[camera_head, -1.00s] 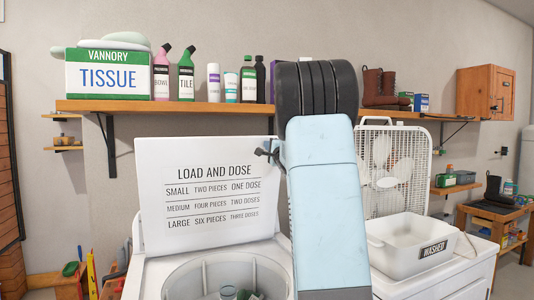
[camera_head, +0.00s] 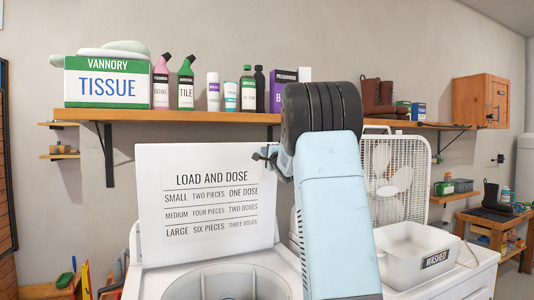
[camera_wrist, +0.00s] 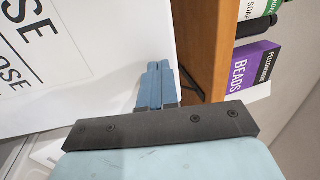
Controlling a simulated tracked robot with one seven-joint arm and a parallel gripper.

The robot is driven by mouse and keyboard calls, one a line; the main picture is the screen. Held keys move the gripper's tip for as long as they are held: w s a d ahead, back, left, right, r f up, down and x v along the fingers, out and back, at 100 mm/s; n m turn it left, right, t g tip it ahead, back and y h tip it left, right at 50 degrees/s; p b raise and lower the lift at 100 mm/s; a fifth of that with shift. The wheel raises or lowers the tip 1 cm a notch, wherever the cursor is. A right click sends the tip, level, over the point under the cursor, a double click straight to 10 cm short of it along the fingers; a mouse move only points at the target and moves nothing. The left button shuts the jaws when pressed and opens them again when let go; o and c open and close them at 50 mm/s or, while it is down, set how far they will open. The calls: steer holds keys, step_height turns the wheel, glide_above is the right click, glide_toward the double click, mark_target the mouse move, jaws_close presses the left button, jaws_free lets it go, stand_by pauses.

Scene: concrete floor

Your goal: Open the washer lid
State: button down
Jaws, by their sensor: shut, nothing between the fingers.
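The white washer lid (camera_head: 207,247) stands upright against the wall side, its printed "LOAD AND DOSE" face toward me. The washer (camera_head: 140,285) below is open, and its round drum rim (camera_head: 225,272) shows at the bottom of the head view. My gripper (camera_head: 262,157) is at the lid's upper right edge in the head view. In the wrist view its blue fingers (camera_wrist: 158,70) are together and empty, beside the lid's edge (camera_wrist: 90,60). I cannot tell whether they touch the lid.
A wooden shelf (camera_head: 210,115) with bottles, a tissue box (camera_head: 107,82) and a purple box (camera_wrist: 255,68) runs close behind the lid and gripper. To the right are a white fan (camera_head: 398,165) and a white "WASHED" tub (camera_head: 418,252).

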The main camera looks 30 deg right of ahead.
steer(key=r+v, duration=0.1)
steer(key=v, duration=1.1)
steer(key=shift+s+r, duration=0.3)
steer(key=shift+s, duration=0.25)
steer(key=s+a+f+n+g, duration=0.5)
steer(key=s+a, duration=0.3)
steer(key=s, duration=0.5)
steer(key=s+a+f+n+g+y, duration=0.1)
steer(key=s+a+f+n+g, duration=0.4)
steer(key=s, duration=0.8)
steer(key=s+a+f+n+g, duration=0.5)
steer(key=s+a+f+n, duration=0.3)
steer(key=s+a, duration=0.3)
steer(key=s+f, duration=0.1)
steer(key=s, duration=0.1)
steer(key=shift+s+a+n, duration=0.35)
steer(key=shift+a+n, duration=0.05)
steer(key=c, duration=1.9)
jaws_free()
